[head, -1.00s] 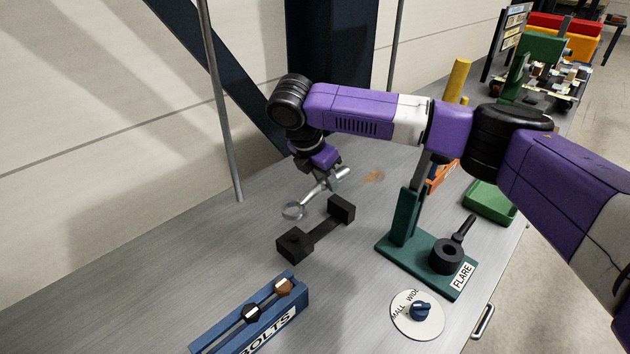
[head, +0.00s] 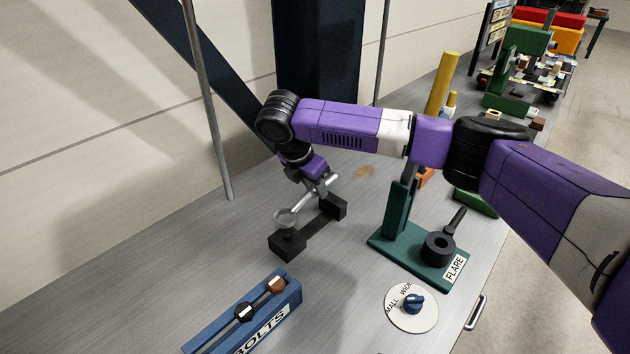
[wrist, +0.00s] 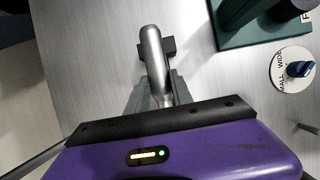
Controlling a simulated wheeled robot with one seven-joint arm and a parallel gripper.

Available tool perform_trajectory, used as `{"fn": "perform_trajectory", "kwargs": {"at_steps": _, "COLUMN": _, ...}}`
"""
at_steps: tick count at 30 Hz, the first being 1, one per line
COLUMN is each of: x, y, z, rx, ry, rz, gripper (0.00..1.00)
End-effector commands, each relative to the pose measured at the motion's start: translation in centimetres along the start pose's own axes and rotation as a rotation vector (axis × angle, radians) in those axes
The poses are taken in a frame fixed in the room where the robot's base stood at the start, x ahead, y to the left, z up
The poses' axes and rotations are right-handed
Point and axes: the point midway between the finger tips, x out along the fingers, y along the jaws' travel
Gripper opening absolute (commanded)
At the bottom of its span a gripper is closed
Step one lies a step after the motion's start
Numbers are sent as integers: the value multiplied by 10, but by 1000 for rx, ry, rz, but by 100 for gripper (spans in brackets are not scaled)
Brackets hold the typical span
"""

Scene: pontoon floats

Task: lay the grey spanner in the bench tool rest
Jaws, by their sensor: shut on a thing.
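The grey spanner (head: 307,203) is held in my gripper (head: 318,190) by its shaft, its ring end pointing to the lower left. It also shows in the wrist view (wrist: 153,58), running away from the jaws. The black tool rest (head: 318,230) stands on the bench, with two end blocks joined by a low bar. The spanner lies roughly along the rest, its ring end over the near left block. Whether it touches the blocks I cannot tell. In the wrist view the spanner hides most of the rest, leaving part of a dark block (wrist: 170,46) visible.
A green stand marked FLARE (head: 405,250) with a black ring tool is right of the rest. A blue BOLTS holder (head: 255,318) and a round dial (head: 412,308) sit nearer. A yellow post (head: 440,85) rises behind. The bench left of the rest is clear.

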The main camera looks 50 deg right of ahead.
Motion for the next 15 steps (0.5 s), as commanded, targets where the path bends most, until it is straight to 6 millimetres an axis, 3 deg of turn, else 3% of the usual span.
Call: {"fn": "perform_trajectory", "kwargs": {"at_steps": 15, "x": 38, "y": 0, "z": -16, "rx": 0, "ry": 1, "rz": 0, "gripper": 0}}
